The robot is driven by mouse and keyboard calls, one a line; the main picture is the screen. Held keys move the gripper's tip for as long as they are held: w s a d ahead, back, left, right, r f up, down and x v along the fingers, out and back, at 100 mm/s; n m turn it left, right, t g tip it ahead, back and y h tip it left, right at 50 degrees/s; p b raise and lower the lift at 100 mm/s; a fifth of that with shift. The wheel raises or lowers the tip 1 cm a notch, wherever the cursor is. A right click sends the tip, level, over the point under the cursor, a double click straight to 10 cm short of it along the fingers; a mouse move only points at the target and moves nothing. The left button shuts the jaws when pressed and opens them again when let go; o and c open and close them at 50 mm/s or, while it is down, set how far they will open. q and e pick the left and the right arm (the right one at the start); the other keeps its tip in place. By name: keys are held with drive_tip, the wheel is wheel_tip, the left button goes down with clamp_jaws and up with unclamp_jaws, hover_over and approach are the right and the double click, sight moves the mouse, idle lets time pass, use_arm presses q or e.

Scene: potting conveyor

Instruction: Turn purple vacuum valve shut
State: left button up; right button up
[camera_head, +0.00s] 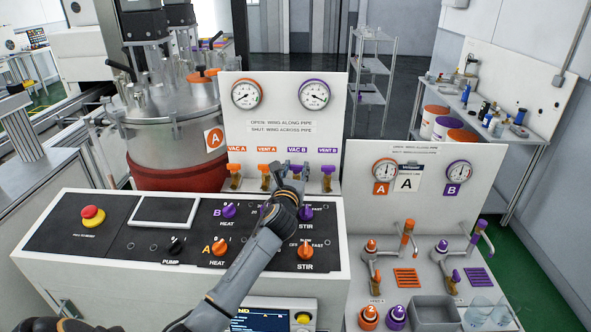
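The purple vacuum valve (297,166) sits under the VAC B label on the white upright panel (285,110). My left gripper (288,192) is right in front of it and hides its lower part. I cannot tell whether the fingers touch the valve, whether they are open or shut, or how the wing is turned. The purple VENT B valve (328,169) is just to the right. The orange VAC A valve (235,169) and VENT A valve (265,169) are to the left. My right gripper is not in view.
Above the valves are an orange-rimmed gauge (246,94) and a purple-rimmed gauge (314,95). The control console (110,222) with knobs and a red stop button (93,217) lies below. A steel vessel (175,135) stands left. A lower panel with taps (430,205) stands right.

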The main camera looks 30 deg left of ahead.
use_arm(q)
drive_tip(key=shift+c, duration=1)
drive_tip(key=shift+d+f+n+g+y+b, duration=0.15)
drive_tip(key=shift+n+g+y+b, duration=0.15)
drive_tip(key=shift+n+y+b, duration=0.15)
drive_tip(key=shift+n+y, duration=0.25)
drive_tip(key=shift+y, duration=0.2)
drive_tip(key=shift+g, duration=0.3)
drive_tip(key=o, duration=1.2)
drive_tip(key=shift+c, duration=0.2)
